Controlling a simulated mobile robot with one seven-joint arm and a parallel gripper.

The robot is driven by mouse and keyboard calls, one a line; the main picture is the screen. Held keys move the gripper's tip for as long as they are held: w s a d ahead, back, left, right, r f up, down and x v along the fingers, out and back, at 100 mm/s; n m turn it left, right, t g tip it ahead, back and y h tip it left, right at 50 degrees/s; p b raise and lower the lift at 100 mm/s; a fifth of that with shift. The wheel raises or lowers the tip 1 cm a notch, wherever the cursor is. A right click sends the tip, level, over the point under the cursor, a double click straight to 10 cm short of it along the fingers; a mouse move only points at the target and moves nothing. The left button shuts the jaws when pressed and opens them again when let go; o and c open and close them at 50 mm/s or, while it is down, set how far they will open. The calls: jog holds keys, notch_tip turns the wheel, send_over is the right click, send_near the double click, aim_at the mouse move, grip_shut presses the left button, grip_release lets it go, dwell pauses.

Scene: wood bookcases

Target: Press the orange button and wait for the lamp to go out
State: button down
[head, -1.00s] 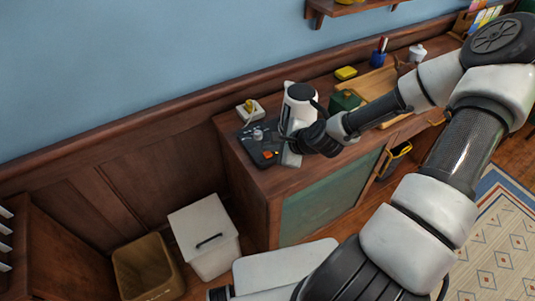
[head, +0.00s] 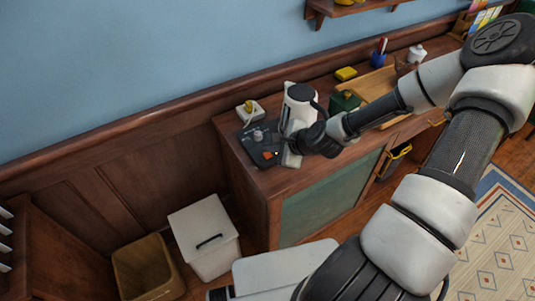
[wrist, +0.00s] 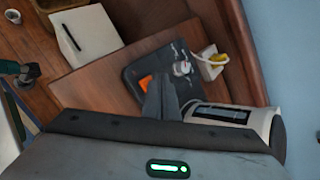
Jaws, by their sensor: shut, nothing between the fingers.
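A dark control panel (head: 250,151) lies on the left end of the wooden cabinet top. Its orange button (head: 267,155) is near the front edge, and the button also shows in the wrist view (wrist: 146,83). A pale grey knob-like part (head: 258,135) stands behind it. A tiny bright spot (head: 277,153) shows beside the button; I cannot tell for sure if it is the lamp. My gripper (wrist: 162,88) is shut and empty. Its fingertips are close to the button and cover part of the panel in the wrist view; contact cannot be made out.
A white block with a yellow top (head: 250,111) is behind the panel. A green box (head: 344,101) and a wooden tray (head: 373,87) are to the right. A white bin (head: 205,240) stands on the floor.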

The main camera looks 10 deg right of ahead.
jog(key=shift+f, duration=0.1)
dwell(0.6)
jog(key=shift+f, duration=0.35)
jog(key=shift+f+b, duration=0.45)
jog(key=shift+b, duration=0.1)
dwell(0.4)
dwell(0.3)
jog(key=shift+r+p, duration=0.85)
jog(key=shift+r, duration=0.05)
jog(key=shift+r, duration=0.1)
notch_tip(320, 180, up, 5)
jog(key=p, duration=0.4)
dwell(0.6)
